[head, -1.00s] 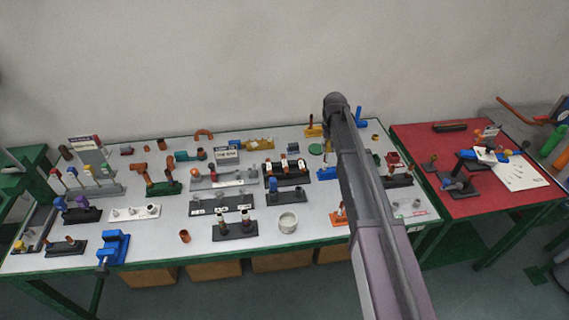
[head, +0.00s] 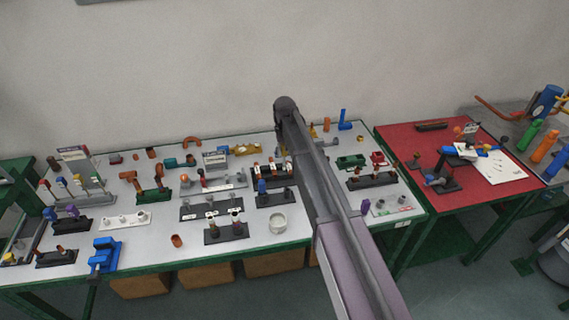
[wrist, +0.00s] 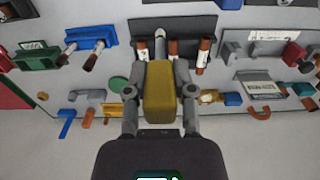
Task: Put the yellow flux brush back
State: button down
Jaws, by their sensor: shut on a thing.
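In the wrist view my gripper (wrist: 159,92) is shut on the yellow flux brush (wrist: 158,95), whose blocky yellow body sits between the two fingers. A grey rod (wrist: 159,43) shows just beyond the yellow body; I cannot tell whether it belongs to the brush or the rack. A black rack (wrist: 180,22) with several brown, white-labelled pieces lies ahead of the fingers. The rack also shows in the head view (head: 280,181), partly behind my arm. My gripper and the brush are hidden behind my arm in the head view.
The grey table (head: 150,233) is crowded with small racks and fittings. A blue vise (head: 103,254) stands at its front left and a white cup (head: 278,223) at its front middle. A red table (head: 400,138) adjoins on the right. A blue holder (wrist: 90,40) sits near the rack.

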jog(key=shift+d, duration=0.15)
jog(key=shift+d+f, duration=0.1)
jog(key=shift+f, duration=0.05)
jog(key=s+f+b, duration=0.2)
jog(key=s+b, duration=0.1)
jog(key=shift+s+d+f, duration=0.15)
jog(key=shift+d+f, duration=0.15)
jog(key=shift+d, duration=0.1)
dwell(0.3)
jog(key=shift+f+b, duration=2.2)
jog(key=shift+f, duration=0.05)
jog(key=shift+f+b, duration=2.75)
jog(key=shift+c, duration=1.9)
grip_release()
